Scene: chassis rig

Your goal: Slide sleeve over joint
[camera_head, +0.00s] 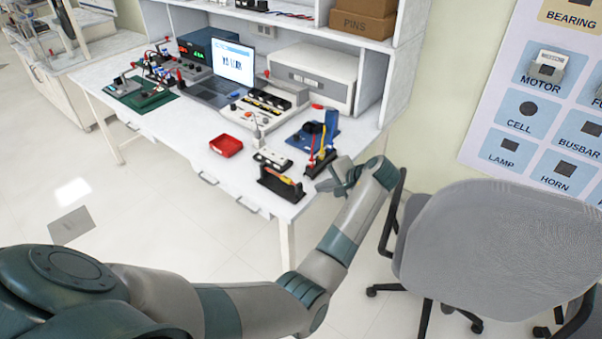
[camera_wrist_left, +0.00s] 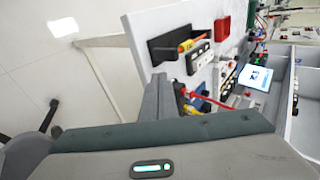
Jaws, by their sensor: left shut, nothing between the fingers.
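My left gripper (camera_head: 338,180) is shut and empty at the front right corner of the workbench (camera_head: 205,165). Its grey fingers (camera_wrist_left: 157,97) also show in the left wrist view. Beside it, a black holder (camera_head: 268,183) carries a yellow and red piece (camera_head: 287,180); both show in the wrist view, the holder (camera_wrist_left: 162,48) and the piece (camera_wrist_left: 187,46). A second black holder (camera_head: 317,166) with upright red and yellow parts stands just behind the gripper. I cannot make out which small part is the sleeve or where the joint is. My right gripper is out of view.
A blue fixture (camera_head: 328,127), a red tray (camera_head: 226,146) and a white slotted block (camera_head: 272,159) stand nearby on the bench. A laptop (camera_head: 233,64) and a white box (camera_head: 312,77) are farther back. A grey chair (camera_head: 490,250) stands right of my arm.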

